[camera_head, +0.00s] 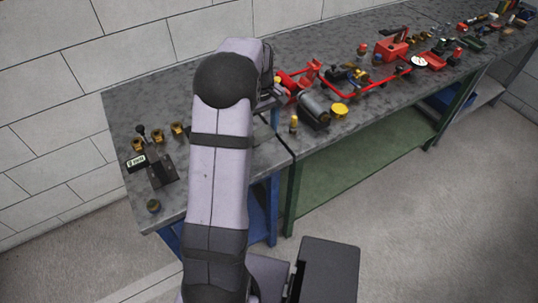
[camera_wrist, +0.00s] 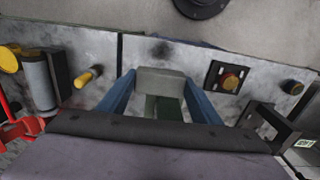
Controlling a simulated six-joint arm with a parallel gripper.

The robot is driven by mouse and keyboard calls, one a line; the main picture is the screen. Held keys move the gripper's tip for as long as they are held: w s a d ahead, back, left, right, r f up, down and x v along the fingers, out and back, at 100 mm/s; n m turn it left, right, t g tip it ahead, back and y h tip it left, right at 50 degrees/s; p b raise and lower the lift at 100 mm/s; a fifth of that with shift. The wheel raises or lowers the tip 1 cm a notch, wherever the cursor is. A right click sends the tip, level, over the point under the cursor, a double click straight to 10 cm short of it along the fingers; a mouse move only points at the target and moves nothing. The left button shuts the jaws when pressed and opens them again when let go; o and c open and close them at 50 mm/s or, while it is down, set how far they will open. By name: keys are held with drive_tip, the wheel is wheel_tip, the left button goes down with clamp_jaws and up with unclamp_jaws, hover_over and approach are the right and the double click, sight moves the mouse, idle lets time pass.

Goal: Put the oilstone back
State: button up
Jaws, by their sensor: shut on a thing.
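A pale grey block, which looks like the oilstone (camera_wrist: 160,82), sits between the two blue fingers of my gripper (camera_wrist: 161,90) in the wrist view. My gripper is shut on it. A dark green part shows just below the block, and I cannot tell whether it belongs to it. The block is over the front part of the grey bench (camera_wrist: 210,50); whether it touches the bench is unclear. In the head view my arm hides the gripper and the block. I cannot tell which spot is the oilstone's place.
A yellow-tipped piece (camera_wrist: 90,75) and a grey cylinder (camera_wrist: 40,82) are left. Brass fittings (camera_head: 177,129) stand near the wall; the right bench is crowded.

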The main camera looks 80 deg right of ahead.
sight(269, 131)
drive_tip(key=shift+s+d+r, duration=0.1)
drive_tip(key=shift+s+d, duration=0.2)
drive_tip(key=shift+s, duration=0.25)
drive_tip(key=shift+s+d+r, duration=0.1)
drive_tip(key=shift+s+d, duration=0.15)
drive_tip(key=shift+s, duration=0.25)
drive_tip(key=shift+f+p, duration=1.75)
drive_tip(key=shift+f, duration=3.3)
drive_tip(key=shift+f, duration=0.2)
drive_tip(key=o, duration=1.1)
drive_tip(key=shift+r, duration=0.1)
wheel_tip(269, 131, up, 12)
drive_tip(key=b, duration=0.4)
drive_tip(key=shift+r, duration=0.1)
